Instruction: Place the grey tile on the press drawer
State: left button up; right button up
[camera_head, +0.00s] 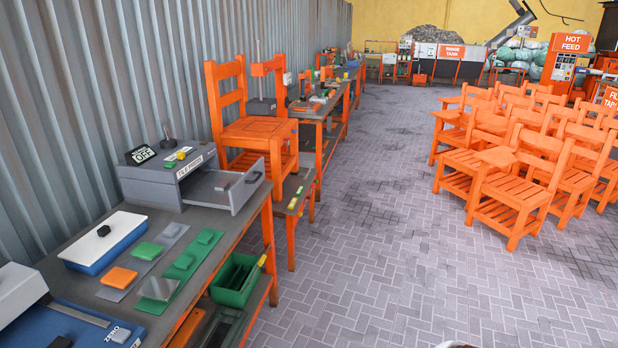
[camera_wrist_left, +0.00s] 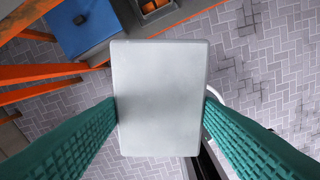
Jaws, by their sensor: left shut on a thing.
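In the left wrist view my left gripper (camera_wrist_left: 160,108) has its green ridged fingers shut on the left and right edges of a light grey rectangular tile (camera_wrist_left: 160,80). The tile hides much of what lies beyond it. The head view shows neither this gripper nor the held tile. The press (camera_head: 168,172) is a grey box on the bench in the head view. Its drawer (camera_head: 216,191) is pulled out to the right, with a dark handle at its front, and looks empty. My right gripper is not in view.
Orange, green and grey tiles lie on strips on the near bench (camera_head: 85,265), beside a blue box with a white lid (camera_head: 101,240). An orange chair (camera_head: 258,130) stands just past the drawer. A green bin (camera_head: 237,280) sits below the bench edge. The paved floor (camera_head: 380,240) is clear.

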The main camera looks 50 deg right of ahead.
aim_at(222, 184)
jog(key=i+l+z, duration=0.25)
jog(key=z, duration=0.25)
jog(key=i+l+z, duration=0.2)
jog(key=z, duration=0.25)
jog(key=i+z, duration=0.5)
jog(key=k+l, duration=0.05)
